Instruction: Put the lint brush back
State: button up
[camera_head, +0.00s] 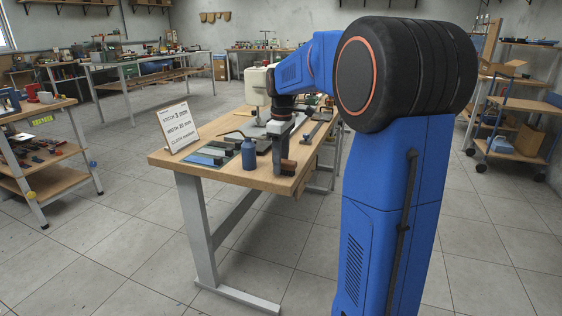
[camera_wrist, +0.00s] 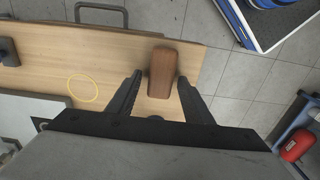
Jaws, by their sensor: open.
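The lint brush, seen as a brown wooden block (camera_wrist: 161,72), lies on the wooden table (camera_wrist: 120,55) close to its edge. It also shows as a small brown shape in the head view (camera_head: 288,167). My gripper (camera_wrist: 160,77) is open, with one finger on each side of the brown block in the wrist view. I cannot tell whether the fingers touch it or how high they are. In the head view my gripper (camera_head: 278,150) hangs over the table's near right corner, and its fingers are partly hidden. Any bristles are not visible.
A yellow ring (camera_wrist: 97,88) lies on the table left of the brush. Bare floor lies beyond the table edge.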

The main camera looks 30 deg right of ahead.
notch_tip(320, 180, up, 12)
jog(key=shift+r, duration=0.15)
dwell(0.4)
jog(key=s+a+f+m+t, duration=0.1)
jog(key=s+a+f+m, duration=0.15)
jog(key=s+a, duration=0.4)
jog(key=s+a+f+m+t, duration=0.1)
jog(key=s+a+f, duration=0.2)
jog(key=s, duration=0.6)
jog(key=s+a+f+m+t, duration=0.2)
jog(key=s+a+f+m, duration=0.2)
jog(key=s+f, duration=0.9)
jog(key=s+a, duration=0.1)
jog(key=s, duration=0.2)
jog(key=shift+a+f+t, duration=0.2)
jog(key=shift+t, duration=0.1)
